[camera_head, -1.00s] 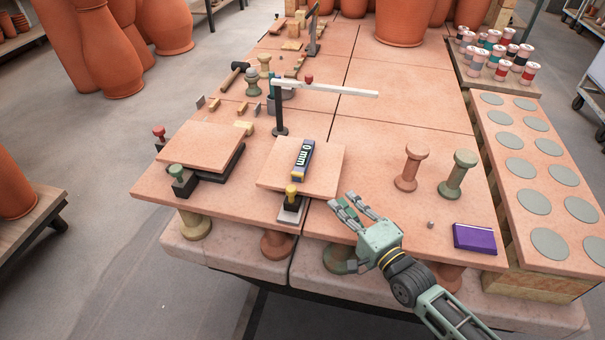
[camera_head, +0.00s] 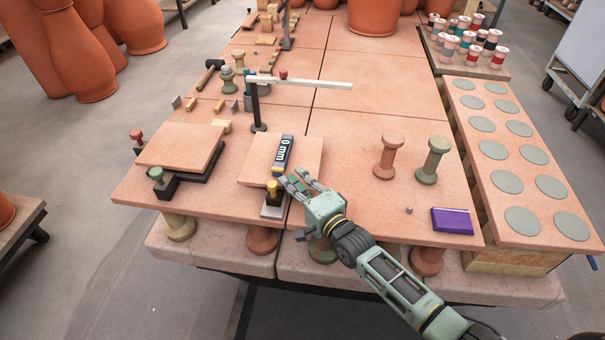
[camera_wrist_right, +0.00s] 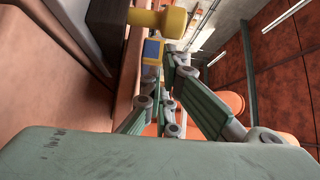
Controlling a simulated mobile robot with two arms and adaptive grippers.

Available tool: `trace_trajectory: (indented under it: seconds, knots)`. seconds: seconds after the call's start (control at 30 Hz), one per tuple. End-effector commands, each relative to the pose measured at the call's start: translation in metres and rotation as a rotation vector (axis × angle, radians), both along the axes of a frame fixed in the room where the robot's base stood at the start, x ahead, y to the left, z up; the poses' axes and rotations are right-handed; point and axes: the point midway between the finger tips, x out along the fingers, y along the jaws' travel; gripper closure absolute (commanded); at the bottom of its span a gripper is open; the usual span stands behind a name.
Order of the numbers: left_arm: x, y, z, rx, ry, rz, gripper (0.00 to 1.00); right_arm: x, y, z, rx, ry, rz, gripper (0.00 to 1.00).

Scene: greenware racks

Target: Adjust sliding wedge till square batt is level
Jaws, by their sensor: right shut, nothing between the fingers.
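A square batt (camera_head: 308,160) lies near the front middle of the work table. A blue gauge (camera_head: 283,155) on it reads "0 mm". A sliding wedge with a yellow knob (camera_head: 272,187) sits at the batt's front edge, on a pale plate (camera_head: 274,211). My right gripper (camera_head: 292,178) is shut and empty, its fingertips just right of the yellow knob; contact cannot be told. In the right wrist view the yellow knob (camera_wrist_right: 172,21) is close ahead of the fingers, with the gauge's end (camera_wrist_right: 152,50) beside it. My left gripper is out of view.
Another square batt (camera_head: 180,145) with green and red knobs is at the left. A white bar on a stand (camera_head: 310,83) reaches over the table behind the gauge. Two spools (camera_head: 389,157) and a purple box (camera_head: 452,221) are at the right.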

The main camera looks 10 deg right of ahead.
Motion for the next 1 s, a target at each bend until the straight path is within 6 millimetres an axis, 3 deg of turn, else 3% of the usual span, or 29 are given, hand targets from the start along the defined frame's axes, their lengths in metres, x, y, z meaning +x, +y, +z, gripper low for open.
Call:
trace_trajectory:
  seconds: [0.6, 1.0]
  knots:
    - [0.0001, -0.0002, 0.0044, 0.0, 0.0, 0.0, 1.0, -0.0115, 0.0096, -0.0005, 0.0, 0.0, 0.0, 1.0]
    - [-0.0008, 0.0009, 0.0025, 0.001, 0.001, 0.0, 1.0, -0.0089, 0.0096, -0.0005, 0.0, -0.001, -0.001, 1.0]
